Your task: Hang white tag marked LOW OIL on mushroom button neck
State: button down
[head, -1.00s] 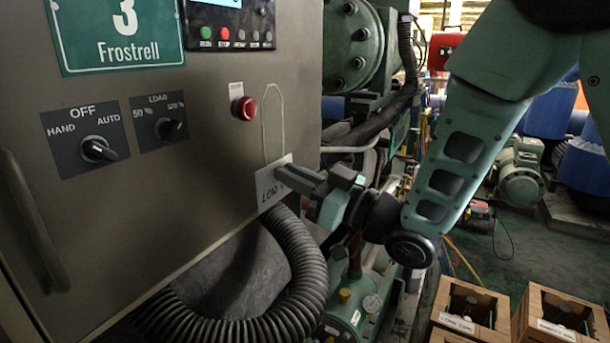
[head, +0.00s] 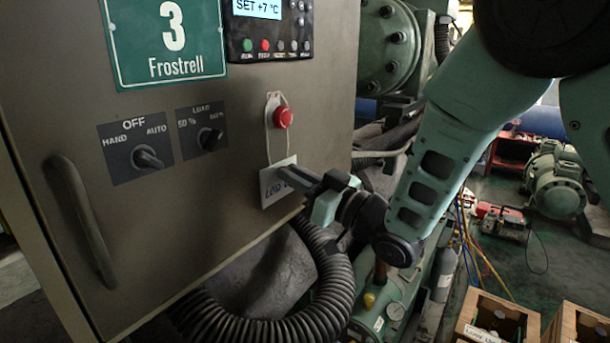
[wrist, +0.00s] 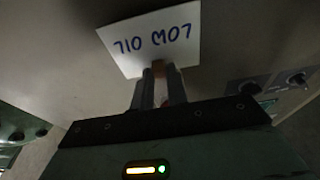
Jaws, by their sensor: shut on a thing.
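The white tag (head: 272,186) hangs in front of the grey cabinet door, below the red mushroom button (head: 283,117). In the wrist view the tag (wrist: 150,40) reads LOW OIL upside down. My gripper (head: 300,179) is shut on the tag's edge; its fingers (wrist: 159,75) also show in the wrist view. The tag's pale cord loop (head: 267,135) rises from the tag, and its top shows just above the button. In the picture the button lies within the loop. I cannot tell whether the cord is around the neck or in front of the head.
The cabinet door carries two rotary switches (head: 147,157), a green sign (head: 165,40), a control panel (head: 268,30) and a handle (head: 83,220). A thick ribbed hose (head: 325,300) curves below the tag.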

jog(key=shift+w+a+f+b, duration=0.1)
jog(key=shift+f+b, duration=1.2)
jog(key=shift+b, duration=0.05)
jog(key=c, duration=1.3)
grip_release()
